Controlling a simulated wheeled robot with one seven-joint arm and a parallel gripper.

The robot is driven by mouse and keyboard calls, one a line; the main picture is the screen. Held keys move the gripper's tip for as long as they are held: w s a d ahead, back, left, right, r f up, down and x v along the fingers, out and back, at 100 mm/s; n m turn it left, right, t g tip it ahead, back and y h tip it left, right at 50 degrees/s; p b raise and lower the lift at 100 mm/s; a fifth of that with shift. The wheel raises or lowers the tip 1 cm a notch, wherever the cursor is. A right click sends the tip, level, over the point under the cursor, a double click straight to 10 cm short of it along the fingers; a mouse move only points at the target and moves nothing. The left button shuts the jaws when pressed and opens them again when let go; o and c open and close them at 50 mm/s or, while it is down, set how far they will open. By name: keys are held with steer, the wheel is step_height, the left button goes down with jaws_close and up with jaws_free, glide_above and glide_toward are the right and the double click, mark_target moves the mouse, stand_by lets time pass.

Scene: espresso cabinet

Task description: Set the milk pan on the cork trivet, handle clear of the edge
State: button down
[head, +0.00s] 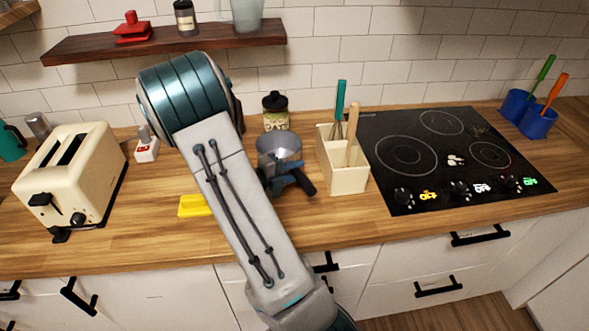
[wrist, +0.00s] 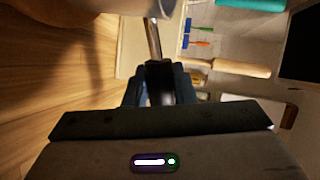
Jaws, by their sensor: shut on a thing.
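The milk pan (head: 279,148) is a small grey metal pan with a dark handle. In the head view it is over the counter, left of the utensil holder; I cannot tell whether its base touches anything. My gripper (head: 284,178) is at its near side, shut on the handle. In the wrist view, my gripper (wrist: 160,78) closes around the dark grip, and the metal handle stem runs up to the pan (wrist: 95,8), which is cut off by the frame. I cannot make out the cork trivet; my arm covers part of the counter.
A cream utensil holder (head: 347,178) with a whisk and wooden handle stands just right of the pan. A lidded jar (head: 275,112) is behind it. The black cooktop (head: 430,150) lies right, a toaster (head: 70,175) left. A yellow item (head: 193,206) lies beside my arm.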

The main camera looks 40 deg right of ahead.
steer(key=shift+f+b, duration=0.4)
steer(key=shift+b, duration=0.1)
stand_by(0.3)
steer(key=c, duration=1.1)
jaws_free()
steer(key=shift+f, duration=0.1)
